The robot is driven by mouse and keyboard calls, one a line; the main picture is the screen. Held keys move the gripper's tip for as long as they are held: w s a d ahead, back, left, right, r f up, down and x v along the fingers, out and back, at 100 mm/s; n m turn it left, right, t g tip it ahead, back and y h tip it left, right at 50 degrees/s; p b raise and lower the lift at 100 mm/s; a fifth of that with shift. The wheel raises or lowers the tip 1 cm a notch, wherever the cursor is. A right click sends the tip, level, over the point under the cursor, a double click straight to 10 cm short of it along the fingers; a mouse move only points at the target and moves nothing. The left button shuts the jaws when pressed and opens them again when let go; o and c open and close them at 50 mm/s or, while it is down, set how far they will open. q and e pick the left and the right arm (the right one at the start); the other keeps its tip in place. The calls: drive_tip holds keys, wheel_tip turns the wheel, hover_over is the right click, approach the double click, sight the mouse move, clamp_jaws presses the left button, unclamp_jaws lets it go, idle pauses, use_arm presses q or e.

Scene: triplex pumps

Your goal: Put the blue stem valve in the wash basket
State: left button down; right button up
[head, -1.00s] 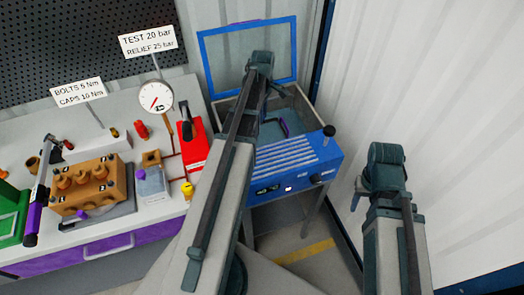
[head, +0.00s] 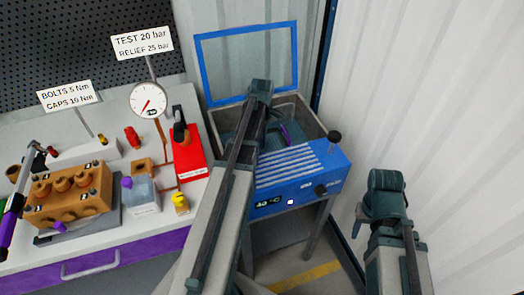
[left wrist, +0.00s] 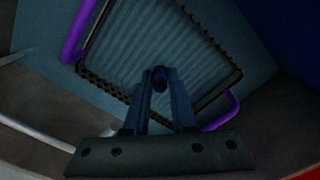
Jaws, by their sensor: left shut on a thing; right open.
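My left gripper (left wrist: 160,84) is shut on the blue stem valve (left wrist: 159,74), a small dark blue piece between its fingertips. The wash basket (left wrist: 103,87) lies beyond the fingertips in the left wrist view, with a ribbed floor, dark perforated rim and purple handles (left wrist: 78,34). In the head view, the left gripper (head: 264,108) hangs over the wash tank (head: 311,122); the arm hides the valve and most of the basket. A purple handle (head: 286,134) shows inside the tank. My right gripper (head: 366,214) is open and empty, right of the washer.
The tank's blue-framed lid (head: 249,96) stands raised behind it. A black knob (head: 334,136) rises at the tank's right corner. The bench to the left holds a pump block (head: 70,198), gauge (head: 150,99) and red stand (head: 190,163). A white wall is right.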

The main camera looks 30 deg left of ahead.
use_arm(q)
drive_tip(key=shift+f+b, duration=1.8)
drive_tip(key=shift+f, duration=0.1)
drive_tip(key=shift+f, duration=0.15)
drive_tip(key=c, duration=0.7)
unclamp_jaws()
drive_tip(key=shift+c, duration=0.2)
drive_tip(key=shift+r, duration=0.3)
wheel_tip(320, 180, up, 12)
drive_tip(key=p, duration=1.2)
